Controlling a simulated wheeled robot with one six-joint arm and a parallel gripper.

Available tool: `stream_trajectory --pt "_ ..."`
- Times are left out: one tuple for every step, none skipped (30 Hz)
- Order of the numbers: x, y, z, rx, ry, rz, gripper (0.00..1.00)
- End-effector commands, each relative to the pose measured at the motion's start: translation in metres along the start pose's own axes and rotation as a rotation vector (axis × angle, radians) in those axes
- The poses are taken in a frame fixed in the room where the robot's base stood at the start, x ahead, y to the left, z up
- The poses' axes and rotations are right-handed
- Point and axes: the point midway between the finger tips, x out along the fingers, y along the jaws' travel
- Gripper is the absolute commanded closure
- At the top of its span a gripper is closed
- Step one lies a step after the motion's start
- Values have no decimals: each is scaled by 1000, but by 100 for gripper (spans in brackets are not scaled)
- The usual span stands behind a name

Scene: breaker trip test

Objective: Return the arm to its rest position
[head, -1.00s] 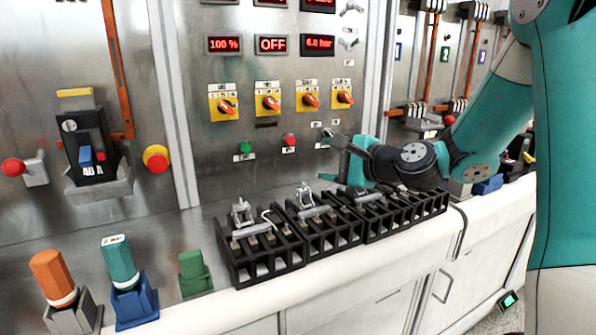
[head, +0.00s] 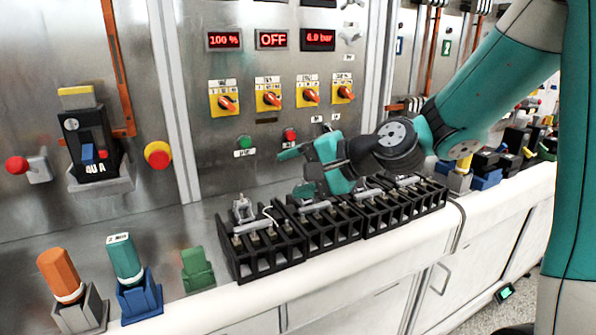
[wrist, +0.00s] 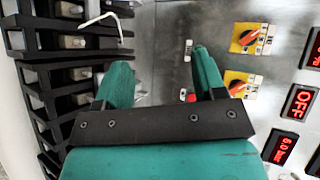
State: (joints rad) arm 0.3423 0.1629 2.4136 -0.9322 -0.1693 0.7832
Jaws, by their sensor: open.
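My gripper (head: 291,172) is teal with a dark wrist joint, and in the head view it hangs in front of the steel panel, above the black terminal blocks. In the wrist view its two teal fingers (wrist: 161,78) stand wide apart with nothing between them. The arm reaches in from the upper right of the head view, bent at the elbow. The gripper appears apart from the panel and the blocks, though the exact gap cannot be told. It partly covers the blocks behind it.
Black terminal blocks (head: 268,254) line the white counter (head: 340,275) below my gripper. Rotary switches (head: 268,98), a green button (head: 244,142) and a red button (head: 290,135) sit on the panel. A breaker (head: 88,145) is at left. Orange (head: 60,275) and teal (head: 124,258) plugs stand at front left.

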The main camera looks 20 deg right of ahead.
Motion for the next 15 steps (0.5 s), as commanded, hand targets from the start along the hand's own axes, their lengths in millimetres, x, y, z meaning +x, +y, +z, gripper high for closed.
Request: stream_trajectory --pt "0 0 0 1 0 0 36" --pt "0 0 0 1 0 0 36" --pt "0 0 0 1 0 -1 36" --pt "0 0 0 1 0 -1 36" --pt "0 0 0 1 0 -1 36" --pt "0 0 0 -1 -1 0 36" --pt "0 0 2 -9 -5 4 36" --pt "0 -1 6 -26 -15 13 36" --pt "0 -1 16 -64 -39 34 36" --pt "0 -1 27 -111 -66 58 36" --pt "-1 0 40 -169 -99 89 36" --pt "-3 2 62 -266 -157 139 36" --pt "-7 5 80 -352 -208 181 36" --pt "-12 9 98 -446 -264 225 36" --pt "-22 15 122 -576 -344 284 36"
